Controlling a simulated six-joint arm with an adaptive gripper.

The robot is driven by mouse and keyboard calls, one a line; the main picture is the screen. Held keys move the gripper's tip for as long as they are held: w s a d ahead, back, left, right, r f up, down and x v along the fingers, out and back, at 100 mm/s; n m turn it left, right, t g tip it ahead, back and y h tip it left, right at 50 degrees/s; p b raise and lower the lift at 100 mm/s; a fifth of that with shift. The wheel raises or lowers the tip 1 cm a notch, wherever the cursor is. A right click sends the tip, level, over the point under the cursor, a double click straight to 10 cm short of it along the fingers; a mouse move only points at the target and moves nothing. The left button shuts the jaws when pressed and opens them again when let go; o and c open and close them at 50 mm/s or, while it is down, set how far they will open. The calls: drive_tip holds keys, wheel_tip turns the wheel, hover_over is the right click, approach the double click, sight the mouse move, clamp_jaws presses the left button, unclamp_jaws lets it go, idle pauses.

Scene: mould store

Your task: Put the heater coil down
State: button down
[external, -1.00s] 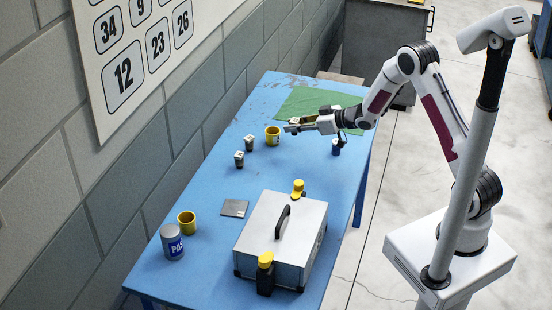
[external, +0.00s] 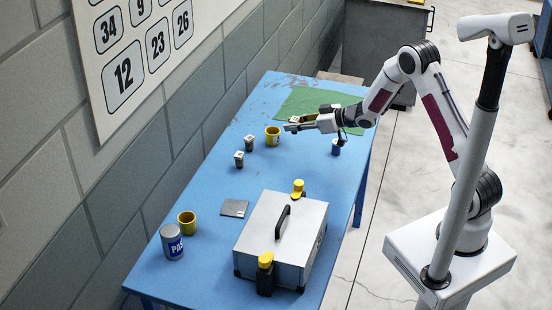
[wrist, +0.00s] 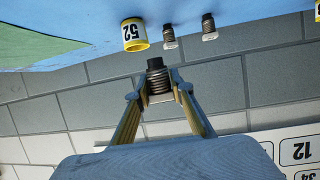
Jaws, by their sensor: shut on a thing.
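The heater coil (wrist: 159,82) is a ribbed metal cylinder with a dark end. In the wrist view my gripper (wrist: 160,88) is shut on it, with a finger on each side. Two similar small dark-and-metal pieces, one nearer the mug (external: 249,143) and one nearer the camera (external: 239,159), stand upright on the table, apart from my gripper.
A green mat (external: 305,102) covers the far end. A small blue object (external: 337,147) stands below my wrist. The table's middle is mostly clear.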

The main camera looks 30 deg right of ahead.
drive_tip(key=s+d+r+m+t+h, duration=0.1)
drive_tip(key=s+d+r+m+h, duration=0.2)
drive_tip(key=d, duration=0.7)
drive_tip(key=s+d+r+m+t+h, duration=0.2)
drive_tip(key=d+r+m+h, duration=0.3)
drive_tip(key=d, duration=0.6)
drive_tip(key=shift+s+r+h, duration=0.4)
drive_tip(key=shift+s+r, duration=0.3)
drive_tip(key=shift+r, duration=0.1)
drive_tip(key=shift+w+a, duration=0.1)
drive_tip(key=n+y, duration=0.4)
drive_tip(key=y, duration=0.1)
hover_over(272, 133)
drive_tip(key=w+a, duration=0.2)
drive_tip(key=w, duration=0.4)
wheel_tip(272, 133, down, 12)
drive_tip(key=shift+r+g, duration=0.25)
drive_tip(key=shift+g, duration=0.05)
drive_tip(key=shift+f, duration=0.25)
drive_tip(key=shift+d+f, duration=0.1)
drive_tip(key=shift+f, duration=3)
